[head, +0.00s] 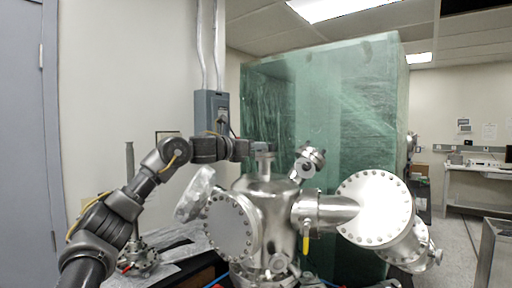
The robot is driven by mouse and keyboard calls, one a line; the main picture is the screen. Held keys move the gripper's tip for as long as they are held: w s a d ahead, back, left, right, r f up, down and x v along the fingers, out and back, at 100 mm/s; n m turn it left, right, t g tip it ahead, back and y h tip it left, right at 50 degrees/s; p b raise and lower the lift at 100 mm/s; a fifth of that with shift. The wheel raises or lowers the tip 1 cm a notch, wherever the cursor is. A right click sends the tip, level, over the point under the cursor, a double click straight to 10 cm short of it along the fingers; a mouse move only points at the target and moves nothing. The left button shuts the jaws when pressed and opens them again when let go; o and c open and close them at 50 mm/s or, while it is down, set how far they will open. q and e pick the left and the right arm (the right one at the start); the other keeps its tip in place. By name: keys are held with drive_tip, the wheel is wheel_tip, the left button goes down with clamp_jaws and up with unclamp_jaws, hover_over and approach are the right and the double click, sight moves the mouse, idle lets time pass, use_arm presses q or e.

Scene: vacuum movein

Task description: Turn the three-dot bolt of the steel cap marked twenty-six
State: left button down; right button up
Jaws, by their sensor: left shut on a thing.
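A steel vacuum chamber (264,200) stands in the middle of the head view. It carries a round bolted cap at the left (231,226), a larger one at the right (374,208), and a small top port (264,158). No marking, number or dots can be read on any cap. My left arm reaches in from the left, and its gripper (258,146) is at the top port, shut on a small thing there. That thing is too small and hidden to make out. My right gripper is not in view.
A small angled port (309,160) rises right of the top port. A yellow-handled valve (306,240) hangs in front. A green plastic-wrapped enclosure (310,110) stands close behind. A foil-wrapped part (195,193) is at the left. A grey wall box (212,108) is behind my arm.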

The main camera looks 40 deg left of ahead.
use_arm(q)
drive_tip(key=shift+d+n+y, duration=0.2)
drive_tip(key=shift+n+y, duration=0.4)
drive_tip(key=shift+y, duration=0.4)
drive_tip(key=shift+d+n+y, duration=0.1)
drive_tip(key=shift+n+y, duration=1.1)
drive_tip(key=shift+y, duration=0.7)
drive_tip(key=c, duration=1.4)
unclamp_jaws()
drive_tip(key=shift+c, duration=0.2)
drive_tip(key=shift+s, duration=0.1)
drive_tip(key=s+d+b, duration=0.1)
drive_tip(key=s+b, duration=0.3)
drive_tip(key=s, duration=0.6)
drive_tip(key=shift+s+d, duration=0.2)
drive_tip(key=shift+d, duration=0.2)
